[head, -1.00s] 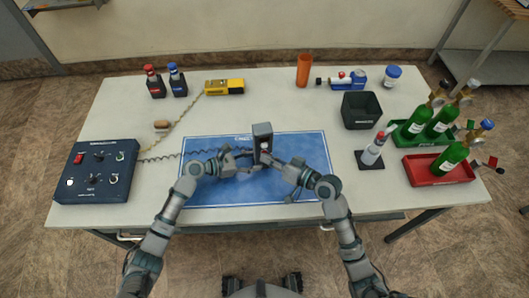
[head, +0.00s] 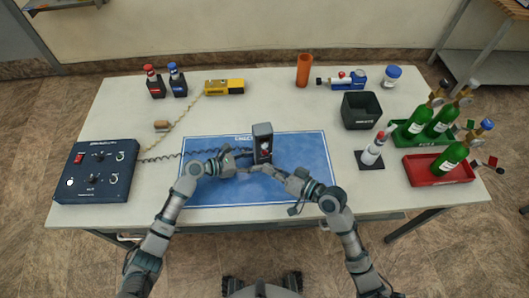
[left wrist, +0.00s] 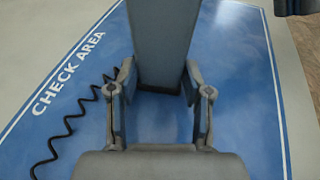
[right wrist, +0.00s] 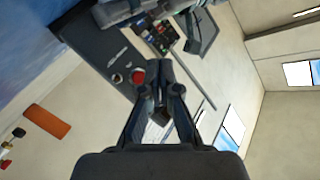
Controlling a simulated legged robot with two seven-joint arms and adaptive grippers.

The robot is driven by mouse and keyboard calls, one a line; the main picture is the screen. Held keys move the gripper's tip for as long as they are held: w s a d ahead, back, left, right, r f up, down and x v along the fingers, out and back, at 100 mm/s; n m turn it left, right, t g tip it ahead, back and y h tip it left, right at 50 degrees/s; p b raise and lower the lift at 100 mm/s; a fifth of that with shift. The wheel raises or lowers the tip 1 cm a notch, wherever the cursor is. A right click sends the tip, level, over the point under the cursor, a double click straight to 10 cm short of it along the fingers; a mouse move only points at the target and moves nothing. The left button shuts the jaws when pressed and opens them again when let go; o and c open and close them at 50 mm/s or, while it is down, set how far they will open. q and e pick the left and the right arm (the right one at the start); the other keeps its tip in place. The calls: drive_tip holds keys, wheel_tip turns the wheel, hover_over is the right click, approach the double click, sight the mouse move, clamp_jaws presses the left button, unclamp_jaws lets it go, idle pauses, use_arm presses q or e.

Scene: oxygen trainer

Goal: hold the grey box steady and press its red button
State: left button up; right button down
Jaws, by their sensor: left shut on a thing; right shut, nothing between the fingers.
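The grey box (head: 262,132) stands upright on the blue check-area mat (head: 300,182). My left gripper (head: 243,160) is shut on the box from its left side. In the left wrist view the box (left wrist: 165,40) sits between the two fingers (left wrist: 158,88). My right gripper (head: 256,169) is shut and empty, just in front of the lower part of the box. The red button (right wrist: 138,76) shows on the box face in the right wrist view, beside the right fingertips (right wrist: 161,105). I cannot tell whether they touch the button.
A coiled cable runs left from the box area to a dark blue control unit (head: 97,170). A black bin (head: 360,110), a bottle on a dark stand (head: 373,150) and a red tray (head: 440,170) stand to the right. The mat's right part is clear.

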drive_tip(key=s, duration=0.3)
drive_tip(key=shift+d, duration=0.15)
drive_tip(key=shift+w, duration=0.1)
use_arm(q)
drive_tip(key=o, duration=0.9)
drive_tip(key=shift+o, duration=0.2)
